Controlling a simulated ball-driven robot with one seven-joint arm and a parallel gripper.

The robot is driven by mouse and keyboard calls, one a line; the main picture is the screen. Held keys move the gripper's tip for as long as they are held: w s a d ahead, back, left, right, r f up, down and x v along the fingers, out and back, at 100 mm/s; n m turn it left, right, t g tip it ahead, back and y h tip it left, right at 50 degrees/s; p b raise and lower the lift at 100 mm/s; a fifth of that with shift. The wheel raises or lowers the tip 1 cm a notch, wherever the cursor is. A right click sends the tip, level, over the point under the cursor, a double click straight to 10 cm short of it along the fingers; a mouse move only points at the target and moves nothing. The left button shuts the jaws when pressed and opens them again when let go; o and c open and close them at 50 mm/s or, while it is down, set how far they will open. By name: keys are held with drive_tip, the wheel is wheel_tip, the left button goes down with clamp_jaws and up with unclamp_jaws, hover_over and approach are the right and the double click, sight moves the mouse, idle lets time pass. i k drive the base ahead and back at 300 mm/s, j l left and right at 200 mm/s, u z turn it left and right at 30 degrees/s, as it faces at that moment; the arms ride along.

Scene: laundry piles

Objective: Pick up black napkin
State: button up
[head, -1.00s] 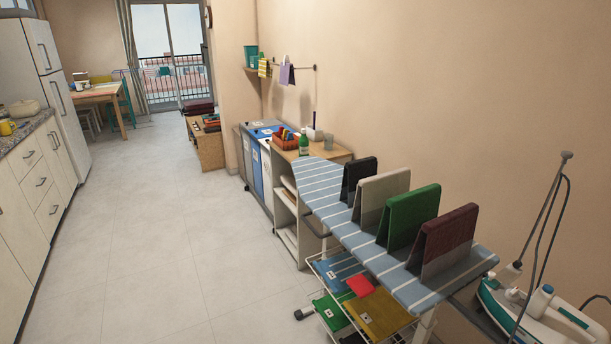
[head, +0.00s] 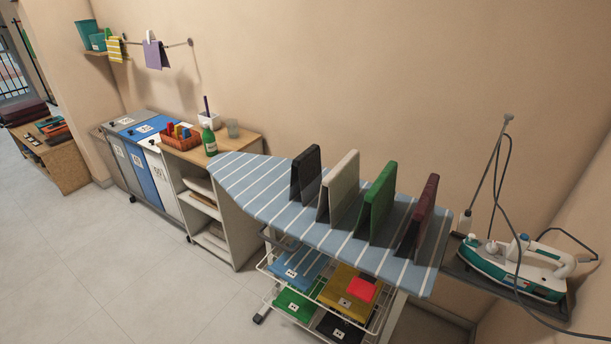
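A black folded cloth (head: 306,174) stands upright like a tent at the far left of a row on the striped blue ironing board (head: 262,198). Beside it stand a beige cloth (head: 338,188), a green cloth (head: 376,205) and a dark red cloth (head: 417,218). Another black folded cloth (head: 341,328) lies flat on the lower level of the wire rack under the board, partly cut off by the frame. I cannot tell which of the two black cloths is the napkin. My gripper is not in view.
The wire rack also holds blue (head: 300,265), yellow (head: 343,284), red (head: 361,289) and green (head: 294,305) cloths. An iron (head: 515,265) with a cord sits to the right. A shelf unit (head: 236,225) and bins (head: 150,165) line the wall. Floor (head: 100,270) at left is clear.

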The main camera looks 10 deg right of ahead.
sight(307, 173)
drive_tip(key=i+j+z, duration=0.25)
drive_tip(key=i+j, duration=0.2)
drive_tip(key=j, duration=0.25)
drive_tip(key=i+j+z, duration=0.15)
drive_tip(key=j, duration=0.25)
drive_tip(key=i+j+z, duration=0.15)
drive_tip(key=j, duration=0.25)
drive_tip(key=i, duration=0.05)
